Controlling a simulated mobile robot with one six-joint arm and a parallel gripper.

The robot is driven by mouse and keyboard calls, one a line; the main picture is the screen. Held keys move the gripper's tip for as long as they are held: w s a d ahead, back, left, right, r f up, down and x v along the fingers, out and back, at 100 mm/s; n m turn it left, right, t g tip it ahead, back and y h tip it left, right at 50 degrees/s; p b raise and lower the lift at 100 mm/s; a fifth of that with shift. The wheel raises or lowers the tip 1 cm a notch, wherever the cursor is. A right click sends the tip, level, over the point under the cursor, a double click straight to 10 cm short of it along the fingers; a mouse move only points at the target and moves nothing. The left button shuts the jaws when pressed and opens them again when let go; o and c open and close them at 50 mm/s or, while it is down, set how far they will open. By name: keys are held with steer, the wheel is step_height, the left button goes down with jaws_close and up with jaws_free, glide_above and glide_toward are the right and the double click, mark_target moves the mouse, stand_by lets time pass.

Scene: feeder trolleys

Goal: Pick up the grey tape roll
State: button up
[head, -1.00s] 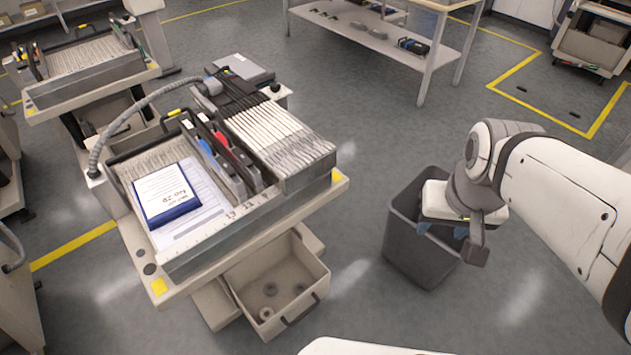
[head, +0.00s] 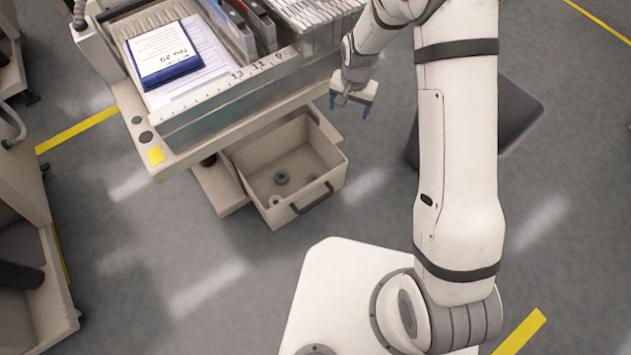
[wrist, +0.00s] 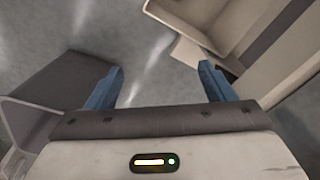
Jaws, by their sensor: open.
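A dark grey tape roll (head: 281,178) lies in the open beige bin (head: 322,190) low on the feeder trolley, in the head view. A paler small roll (head: 274,201) lies near it, towards the bin's front left. My gripper (head: 349,106) points down, open and empty, above and to the right of the bin, beside the trolley's right end. In the wrist view, my two blue fingers (wrist: 161,68) are spread with only floor between them. Part of the beige bin (wrist: 196,22) shows at the top right there, but no roll is visible in it.
The trolley top (head: 195,150) overhangs the back of the bin and carries a blue-edged booklet (head: 165,58) and feeders. A dark waste bin (head: 518,112) stands right, partly hidden by my arm. Open floor lies in front of the beige bin.

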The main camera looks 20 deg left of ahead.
steer(key=s+a+f+b, duration=0.1)
steer(key=a+f+b, duration=0.15)
steer(key=f, duration=0.65)
steer(key=a+f+b, duration=0.1)
steer(key=a+f, duration=0.3)
steer(key=f, duration=0.6)
steer(key=b, duration=0.3)
glide_above(315, 178)
steer(key=shift+m+g, duration=0.3)
steer(key=shift+g, duration=0.1)
steer(key=f, duration=1.4)
steer(key=shift+s+a+f, duration=0.1)
steer(key=shift+s+f, duration=0.25)
steer(key=shift+s, duration=0.05)
step_height(315, 178, down, 6)
steer(key=shift+w+r+b, duration=0.15)
steer(key=shift+b, duration=1.05)
steer(key=shift+c, duration=0.3)
steer(key=c, duration=1)
steer(key=shift+r, duration=0.15)
